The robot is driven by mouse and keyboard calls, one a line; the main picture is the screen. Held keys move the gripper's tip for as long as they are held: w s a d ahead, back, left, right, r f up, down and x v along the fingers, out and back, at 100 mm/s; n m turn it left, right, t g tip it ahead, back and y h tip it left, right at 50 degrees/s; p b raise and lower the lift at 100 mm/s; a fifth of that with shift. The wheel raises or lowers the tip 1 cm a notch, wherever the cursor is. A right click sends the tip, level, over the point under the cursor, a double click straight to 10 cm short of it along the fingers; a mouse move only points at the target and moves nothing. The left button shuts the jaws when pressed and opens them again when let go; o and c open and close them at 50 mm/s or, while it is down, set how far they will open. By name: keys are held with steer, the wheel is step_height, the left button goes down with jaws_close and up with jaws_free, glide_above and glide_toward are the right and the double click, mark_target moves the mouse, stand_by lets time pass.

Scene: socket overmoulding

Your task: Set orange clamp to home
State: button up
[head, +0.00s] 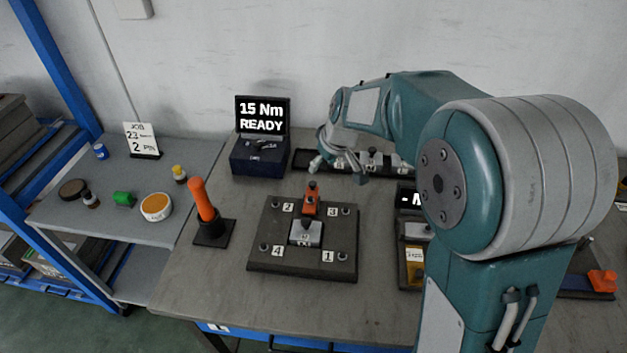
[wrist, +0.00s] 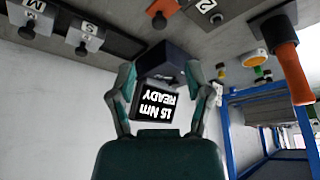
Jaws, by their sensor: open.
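The orange clamp (head: 311,203) stands upright on the dark fixture plate (head: 260,255), behind a grey block (head: 306,233) and between the labels 2 and 3. In the wrist view, which is upside down, the clamp (wrist: 163,7) shows at the top edge, partly cut off, with its dark knob. My gripper (head: 340,168) is open, behind and slightly right of the clamp, apart from it. In the wrist view the fingers of my gripper (wrist: 160,72) are spread with nothing held between them; the display box shows beyond.
A display box (head: 261,155) reading "15 Nm READY" stands behind the plate. An orange-handled tool (head: 201,200) stands upright in a holder at left. A dark rack (head: 299,160) with several grey parts lies under my gripper. Another orange piece (head: 602,280) lies far right.

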mark_target(313, 183)
steer(key=x, duration=1)
steer(key=shift+d, duration=0.1)
jaws_close()
